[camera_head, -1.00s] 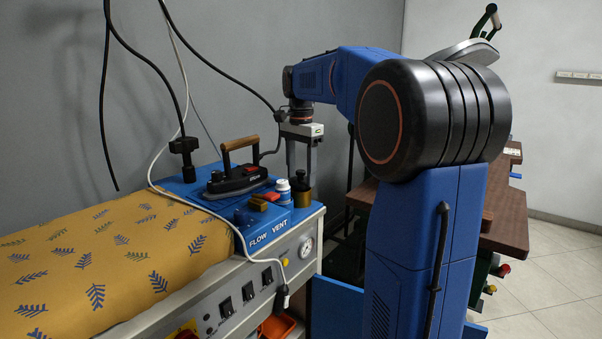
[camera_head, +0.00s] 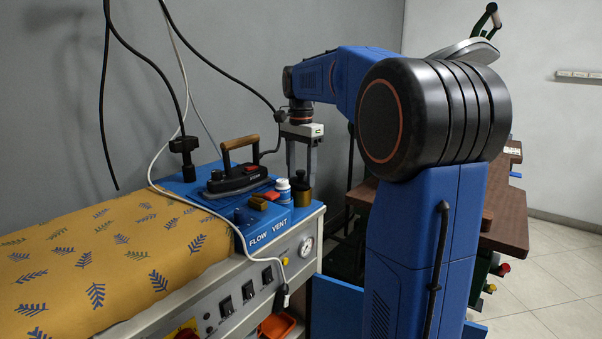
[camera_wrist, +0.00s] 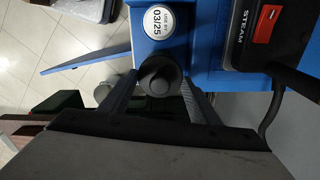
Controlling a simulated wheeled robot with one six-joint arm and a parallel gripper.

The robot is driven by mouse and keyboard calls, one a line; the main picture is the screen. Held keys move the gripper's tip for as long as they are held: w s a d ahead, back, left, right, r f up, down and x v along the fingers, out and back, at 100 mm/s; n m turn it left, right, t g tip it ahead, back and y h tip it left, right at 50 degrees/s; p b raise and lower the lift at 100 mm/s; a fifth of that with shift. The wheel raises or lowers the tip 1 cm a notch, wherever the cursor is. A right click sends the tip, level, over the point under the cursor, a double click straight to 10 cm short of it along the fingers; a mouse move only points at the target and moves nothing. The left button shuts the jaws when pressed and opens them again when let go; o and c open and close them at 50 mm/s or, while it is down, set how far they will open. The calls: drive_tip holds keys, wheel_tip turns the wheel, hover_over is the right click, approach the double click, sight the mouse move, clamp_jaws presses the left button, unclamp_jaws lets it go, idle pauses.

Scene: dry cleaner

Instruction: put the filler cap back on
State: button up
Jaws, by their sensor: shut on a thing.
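The black filler cap (camera_head: 301,178) has a round knob and shows at the right end of the blue housing. It also shows from above in the wrist view (camera_wrist: 160,76). My gripper (camera_head: 302,174) points straight down with a finger on each side of the cap, shut on it; the wrist view shows its fingers too (camera_wrist: 165,92). The brass filler neck (camera_head: 303,196) stands upright right below the cap. The cap looks upright and in line with the neck. I cannot tell whether it is fully seated, as the wrist view hides the neck.
A steam iron (camera_head: 237,178) rests behind on the blue top (camera_head: 190,187). A brass block (camera_head: 258,202) and red switch (camera_head: 271,196) sit nearby. Cables hang at left.

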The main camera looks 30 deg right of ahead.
idle(0.3)
drive_tip(key=o, duration=1.6)
drive_tip(key=shift+r, duration=3.5)
clamp_jaws()
drive_tip(key=shift+f, duration=2.35)
